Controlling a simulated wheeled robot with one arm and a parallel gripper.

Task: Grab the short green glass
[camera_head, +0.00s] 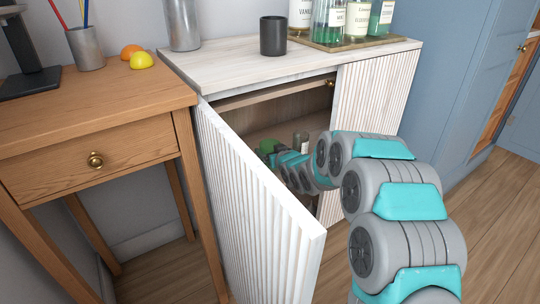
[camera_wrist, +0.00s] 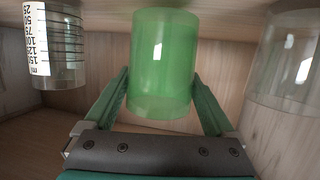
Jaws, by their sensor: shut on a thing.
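The short green glass (camera_wrist: 163,60) is a see-through green cylinder in the middle of the wrist view. My gripper (camera_wrist: 159,85) has one finger on each side of it and is shut on it. In the head view the green glass (camera_head: 267,146) shows partly, inside the open white cabinet, at the end of my arm. My gripper (camera_head: 272,154) there is mostly hidden by the arm and the door edge. I cannot tell whether the glass is clear of the shelf.
A measuring glass with markings (camera_wrist: 58,50) stands left of the green glass, and a clear glass (camera_wrist: 280,65) stands right. The ribbed cabinet door (camera_head: 260,210) is swung open beside my arm. A dark cup (camera_head: 273,36) and a bottle tray (camera_head: 345,43) are on top.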

